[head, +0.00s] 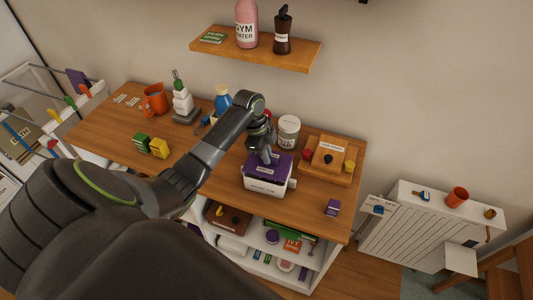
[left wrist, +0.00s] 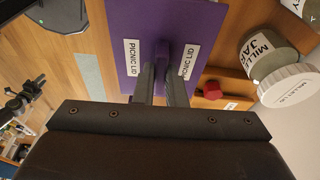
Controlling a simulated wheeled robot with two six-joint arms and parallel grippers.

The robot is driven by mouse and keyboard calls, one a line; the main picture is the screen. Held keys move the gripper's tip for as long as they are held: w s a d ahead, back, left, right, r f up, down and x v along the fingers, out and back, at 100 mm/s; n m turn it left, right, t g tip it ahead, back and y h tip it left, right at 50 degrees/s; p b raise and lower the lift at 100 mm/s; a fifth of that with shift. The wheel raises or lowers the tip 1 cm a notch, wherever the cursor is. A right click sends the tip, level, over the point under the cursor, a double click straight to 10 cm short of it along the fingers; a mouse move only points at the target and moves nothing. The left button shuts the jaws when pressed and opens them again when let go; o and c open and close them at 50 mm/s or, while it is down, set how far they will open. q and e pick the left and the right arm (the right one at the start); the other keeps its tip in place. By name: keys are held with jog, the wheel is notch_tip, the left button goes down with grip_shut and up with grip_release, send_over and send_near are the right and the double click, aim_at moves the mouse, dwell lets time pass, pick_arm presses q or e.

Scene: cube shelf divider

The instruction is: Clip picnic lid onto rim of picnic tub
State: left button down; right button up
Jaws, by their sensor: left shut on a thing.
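The purple picnic lid (left wrist: 206,18), with white labels reading PICNIC LID, fills the upper middle of the left wrist view. My left gripper (left wrist: 163,72) is shut on the upright purple grip of the lid. In the head view, the gripper (head: 267,157) points down over the white picnic tub (head: 265,185), which stands near the front edge of the wooden table. The lid (head: 282,166) shows at the tub's top, partly behind the gripper. I cannot tell whether the lid touches or is clipped to the rim. My right gripper is not in view.
The millet jar (head: 288,131) stands behind the tub. A wooden stand (head: 327,158) with a red knob is to its right, and a small purple box (head: 332,208) lies at the front right. Green and yellow blocks (head: 158,147) stand left. A wall shelf (head: 290,53) hangs above.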

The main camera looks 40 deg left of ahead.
pick_arm(q)
jog(key=shift+a+b+x, duration=0.25)
jog(key=shift+b+x, duration=0.35)
jog(key=shift+x, duration=0.55)
dwell(0.4)
jog(key=c, duration=1.4)
grip_release()
jog(key=shift+s+f, duration=0.1)
jog(key=p+v, duration=0.3)
jog(key=shift+p+v, duration=0.4)
jog(key=shift+v, duration=0.7)
